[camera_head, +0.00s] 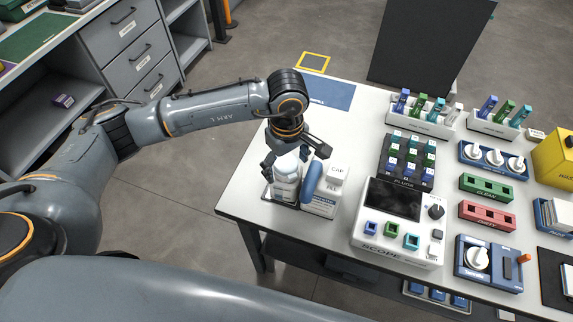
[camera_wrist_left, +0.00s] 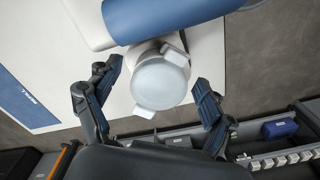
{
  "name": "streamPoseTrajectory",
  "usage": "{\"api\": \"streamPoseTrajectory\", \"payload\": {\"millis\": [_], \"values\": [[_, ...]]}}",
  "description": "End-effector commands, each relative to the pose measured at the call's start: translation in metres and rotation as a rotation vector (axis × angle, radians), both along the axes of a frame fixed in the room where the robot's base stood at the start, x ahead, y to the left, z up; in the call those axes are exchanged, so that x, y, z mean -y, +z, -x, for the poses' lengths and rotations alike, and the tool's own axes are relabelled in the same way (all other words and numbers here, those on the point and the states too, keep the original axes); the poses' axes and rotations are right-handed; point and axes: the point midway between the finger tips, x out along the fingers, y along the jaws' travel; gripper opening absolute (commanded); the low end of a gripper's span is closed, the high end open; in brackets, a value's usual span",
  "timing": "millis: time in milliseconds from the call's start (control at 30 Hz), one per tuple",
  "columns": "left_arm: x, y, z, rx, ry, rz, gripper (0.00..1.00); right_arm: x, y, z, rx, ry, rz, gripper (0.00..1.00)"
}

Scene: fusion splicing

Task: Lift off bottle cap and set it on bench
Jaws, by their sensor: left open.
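The bottle (camera_head: 285,188) stands upright at the bench's near left corner, in a low dark holder. Its round white cap (camera_head: 288,164) is on top; in the left wrist view the cap (camera_wrist_left: 160,84) shows from above, with small white tabs at its edge. My left gripper (camera_head: 292,153) is over the bottle, pointing down. In the left wrist view the left gripper (camera_wrist_left: 158,80) is open, one finger on each side of the cap with visible gaps. The white bench (camera_head: 245,185) has bare surface to the bottle's left. My right gripper is not in view.
The SCOPE unit (camera_head: 395,235) is farther right. A blue mat (camera_head: 331,93) lies at the far left corner. Racks and trays fill the right side.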

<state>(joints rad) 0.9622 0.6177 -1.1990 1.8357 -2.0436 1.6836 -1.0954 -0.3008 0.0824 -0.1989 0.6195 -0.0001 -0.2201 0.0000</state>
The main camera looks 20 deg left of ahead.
Motion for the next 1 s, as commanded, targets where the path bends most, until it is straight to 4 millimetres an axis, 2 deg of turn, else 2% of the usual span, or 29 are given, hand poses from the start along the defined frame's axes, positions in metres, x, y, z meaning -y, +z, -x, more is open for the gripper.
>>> {"api": "streamPoseTrajectory", "payload": {"millis": [167,433,767,1000], "values": [[0.0,0.0,0.0,0.001,0.0,0.001,0.82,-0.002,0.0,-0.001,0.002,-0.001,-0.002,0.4],[0.0,0.0,0.0,0.001,0.0,0.001,0.27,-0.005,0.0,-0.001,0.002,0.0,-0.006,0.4],[0.0,0.002,0.0,0.002,0.0,0.001,0.27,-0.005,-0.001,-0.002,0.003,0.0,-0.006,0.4],[0.0,0.022,-0.001,0.005,-0.001,0.002,0.27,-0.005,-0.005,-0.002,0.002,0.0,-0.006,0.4]]}}
